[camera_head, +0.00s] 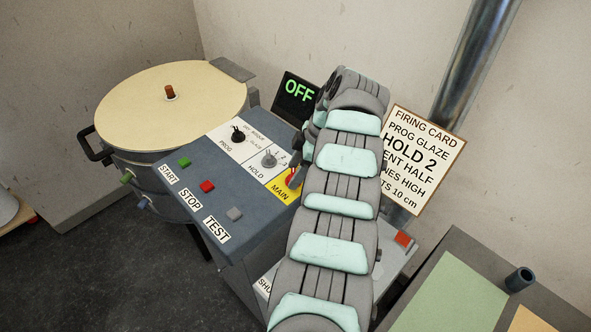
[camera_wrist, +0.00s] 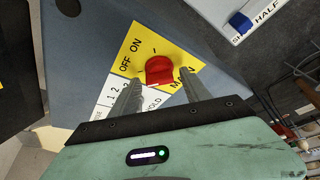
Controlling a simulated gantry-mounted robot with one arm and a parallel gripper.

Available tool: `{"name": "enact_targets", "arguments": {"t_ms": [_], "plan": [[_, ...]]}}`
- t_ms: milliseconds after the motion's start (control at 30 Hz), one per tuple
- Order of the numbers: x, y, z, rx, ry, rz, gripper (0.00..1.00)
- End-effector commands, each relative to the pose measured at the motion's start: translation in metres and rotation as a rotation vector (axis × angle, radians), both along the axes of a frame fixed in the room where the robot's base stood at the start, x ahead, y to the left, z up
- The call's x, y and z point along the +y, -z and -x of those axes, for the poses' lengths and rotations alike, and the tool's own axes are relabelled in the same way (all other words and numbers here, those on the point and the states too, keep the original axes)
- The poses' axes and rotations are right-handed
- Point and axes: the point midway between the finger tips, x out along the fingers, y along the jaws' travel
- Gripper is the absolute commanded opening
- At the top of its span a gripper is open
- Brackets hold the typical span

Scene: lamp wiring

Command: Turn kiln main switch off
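The kiln main switch is a red knob (camera_wrist: 159,70) on a yellow plate (camera_wrist: 129,52) marked OFF, ON and MAIN. I cannot tell clearly which mark the knob points to. In the head view, part of the yellow plate (camera_head: 281,194) shows beside my arm, which hides much of the switch. My gripper (camera_wrist: 160,84) is open, its two grey fingers apart on either side of the knob's near edge. Nothing is held between them. I cannot tell whether a finger touches the knob. The kiln display (camera_head: 298,92) reads OFF in green.
The blue-grey panel (camera_head: 240,229) also carries a black PROG knob (camera_head: 238,135), a grey HOLD knob (camera_head: 269,158), and START (camera_head: 184,162), STOP (camera_head: 207,186) and TEST (camera_head: 234,214) buttons. The round kiln (camera_head: 170,115) stands left. A firing card (camera_head: 424,155) hangs right.

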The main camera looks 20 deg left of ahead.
Motion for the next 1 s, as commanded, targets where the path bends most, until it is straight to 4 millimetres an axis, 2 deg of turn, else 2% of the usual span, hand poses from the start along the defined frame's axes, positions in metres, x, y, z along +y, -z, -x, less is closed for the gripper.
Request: {"name": "enact_targets", "arguments": {"t_ms": [300,467,767,1000], "plan": [[0.0,-0.002,0.0,-0.001,0.0,0.0,0.59],[0.0,-0.011,0.0,-0.001,0.0,0.0,0.59],[0.0,-0.057,0.0,-0.002,0.001,-0.001,0.59],[0.0,-0.102,0.0,0.0,0.001,0.001,0.59]]}}
